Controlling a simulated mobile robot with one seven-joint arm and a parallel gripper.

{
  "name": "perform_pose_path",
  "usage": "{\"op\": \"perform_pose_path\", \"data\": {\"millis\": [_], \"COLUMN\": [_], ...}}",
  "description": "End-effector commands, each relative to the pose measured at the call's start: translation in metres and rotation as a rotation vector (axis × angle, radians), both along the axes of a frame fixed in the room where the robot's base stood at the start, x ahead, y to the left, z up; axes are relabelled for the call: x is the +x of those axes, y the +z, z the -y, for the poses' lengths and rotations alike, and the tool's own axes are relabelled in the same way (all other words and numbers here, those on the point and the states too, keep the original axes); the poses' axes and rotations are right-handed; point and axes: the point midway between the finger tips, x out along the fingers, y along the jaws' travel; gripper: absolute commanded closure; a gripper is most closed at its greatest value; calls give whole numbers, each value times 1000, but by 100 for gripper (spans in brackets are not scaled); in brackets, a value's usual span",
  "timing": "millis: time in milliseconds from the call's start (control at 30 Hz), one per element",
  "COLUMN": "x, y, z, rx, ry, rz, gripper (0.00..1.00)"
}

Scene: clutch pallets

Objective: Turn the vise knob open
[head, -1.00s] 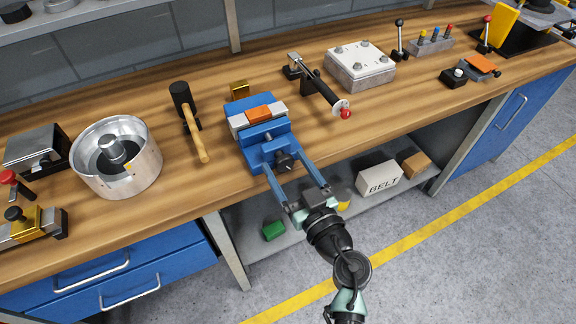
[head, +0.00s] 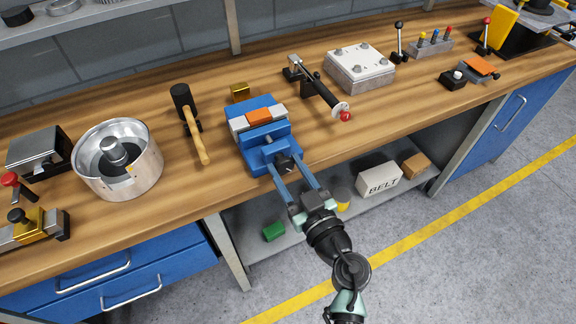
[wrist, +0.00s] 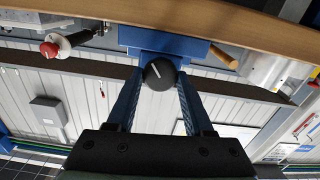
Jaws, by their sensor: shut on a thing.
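The blue vise (head: 254,128) stands at the front edge of the wooden bench and grips an orange block (head: 259,116) between its grey jaws. Its dark round knob (wrist: 159,74) faces me in the wrist view, with a white line on its face that slants up to the left. My gripper (head: 288,166) is at the front of the vise. Its two blue fingers are shut on the knob, one on each side. In the head view the knob is mostly hidden between the fingertips.
A mallet (head: 195,133) and a metal pot (head: 145,175) lie left of the vise. A toggle clamp with a red tip (head: 345,116) is to its right. A shelf under the bench holds a BELT box (head: 379,178). Open floor lies in front.

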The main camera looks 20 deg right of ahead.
Motion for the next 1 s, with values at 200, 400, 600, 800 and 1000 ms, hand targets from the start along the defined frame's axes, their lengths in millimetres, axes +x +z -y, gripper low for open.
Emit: {"op": "perform_pose_path", "data": {"millis": [200,400,600,800,1000], "x": [0,0,0,0,0], "y": [3,2,1,-1,-2], "z": [-1,-1,-2,-3,-3], "rx": [-154,-340,-530,-721,-911], "ry": [0,0,0,1,0], "rz": [2,10,16,23,30], "gripper": [100,100,100,100,100]}}
